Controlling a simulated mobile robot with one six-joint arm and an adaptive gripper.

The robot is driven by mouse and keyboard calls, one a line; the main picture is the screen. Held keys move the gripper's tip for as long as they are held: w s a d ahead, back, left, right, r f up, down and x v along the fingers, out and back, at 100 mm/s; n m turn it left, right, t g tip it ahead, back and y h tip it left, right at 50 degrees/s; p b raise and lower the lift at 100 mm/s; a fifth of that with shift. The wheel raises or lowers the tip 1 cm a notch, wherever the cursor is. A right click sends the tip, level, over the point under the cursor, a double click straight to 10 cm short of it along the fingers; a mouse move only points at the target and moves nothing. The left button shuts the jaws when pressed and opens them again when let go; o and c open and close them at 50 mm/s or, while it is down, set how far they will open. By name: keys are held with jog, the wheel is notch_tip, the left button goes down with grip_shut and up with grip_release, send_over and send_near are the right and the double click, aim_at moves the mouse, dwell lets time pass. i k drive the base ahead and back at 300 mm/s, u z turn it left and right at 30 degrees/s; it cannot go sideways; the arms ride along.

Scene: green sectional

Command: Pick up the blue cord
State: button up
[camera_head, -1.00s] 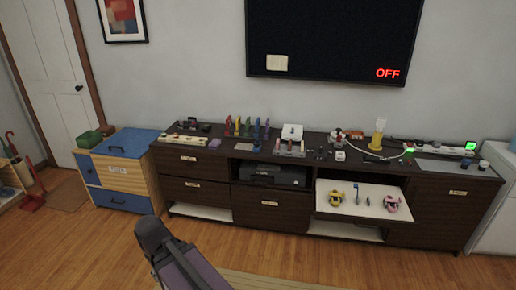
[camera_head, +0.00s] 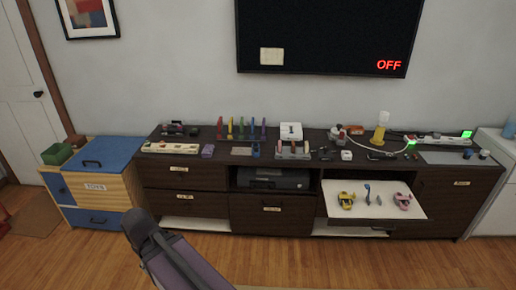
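Nothing in view is clear enough to be told for certain as the blue cord. A slim blue upright item (camera_head: 252,129) stands in a row of coloured ones on the long dark cabinet (camera_head: 185,178). My gripper does not show in this view.
A white cord (camera_head: 397,142) and several small items lie on the cabinet's right half. A dark screen (camera_head: 325,35) hangs above. The wooden floor in front looks clear.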

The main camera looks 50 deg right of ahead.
aim_at(254, 149)
jog(key=z, duration=0.35)
jog(key=i, duration=0.7)
jog(key=z, duration=0.95)
jog(key=i, duration=0.7)
jog(key=z, duration=0.4)
